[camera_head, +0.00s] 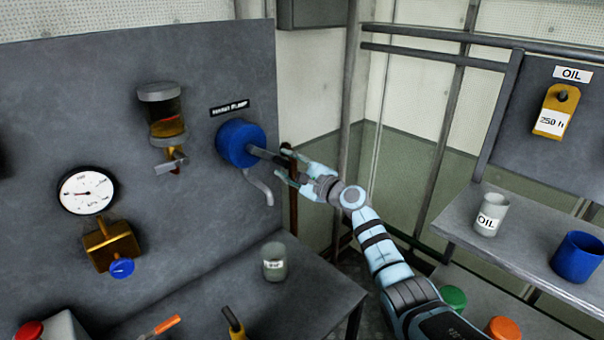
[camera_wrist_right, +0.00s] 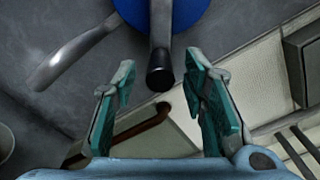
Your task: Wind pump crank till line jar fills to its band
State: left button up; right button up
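The hand pump has a round blue body (camera_head: 240,143) on the grey wall panel, under a hand pump label. A grey crank arm (camera_head: 262,154) sticks out from it to the right. In the right wrist view the crank's black end (camera_wrist_right: 160,72) shows between the fingertips. My right gripper (camera_head: 291,170) is open around this end, with gaps on both sides in the right wrist view (camera_wrist_right: 160,78). A wall-mounted glass jar (camera_head: 165,108) with amber liquid and a reddish band low on it hangs left of the pump. My left gripper is not in view.
A grey spout (camera_head: 260,187) curves below the pump. A brown pipe (camera_head: 293,212) stands close behind my right gripper. A glass cup (camera_head: 275,262) stands on the bench below. A round gauge (camera_head: 86,190) is at left. A shelf (camera_head: 520,240) with cups is at right.

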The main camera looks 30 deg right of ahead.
jog(key=v, duration=1)
jog(key=shift+s, duration=0.1)
dwell(0.3)
